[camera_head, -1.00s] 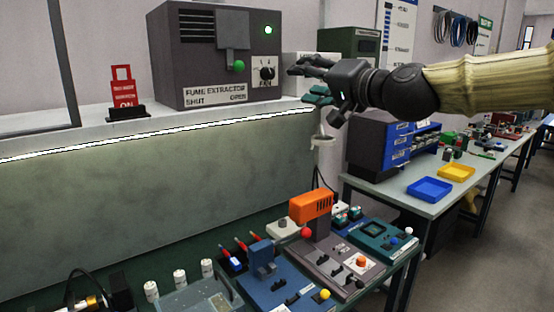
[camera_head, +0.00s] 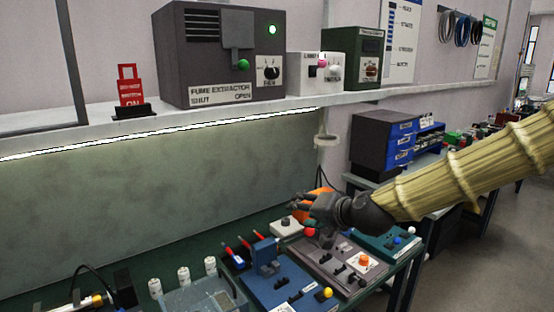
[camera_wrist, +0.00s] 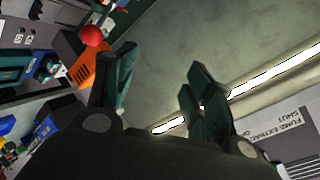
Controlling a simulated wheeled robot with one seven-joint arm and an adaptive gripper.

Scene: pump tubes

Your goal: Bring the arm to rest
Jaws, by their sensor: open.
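My gripper (camera_head: 300,204) is in the head view, low over the back of the workbench, in front of the orange device (camera_head: 322,192) and partly hiding it. My arm comes in from the right edge in a tan ribbed sleeve. In the wrist view my gripper (camera_wrist: 155,85) shows its two dark green fingers spread apart, with nothing between them but the grey-green wall panel behind. The orange device with a red ball (camera_wrist: 93,36) is beside the left finger in that view.
The fume extractor (camera_head: 228,55) stands on the shelf with a lamp box (camera_head: 317,72) and a green box (camera_head: 352,57). The bench holds a blue press (camera_head: 266,257), a grey control panel (camera_head: 340,262) and several white cylinders (camera_head: 183,275). The air before the wall panel is clear.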

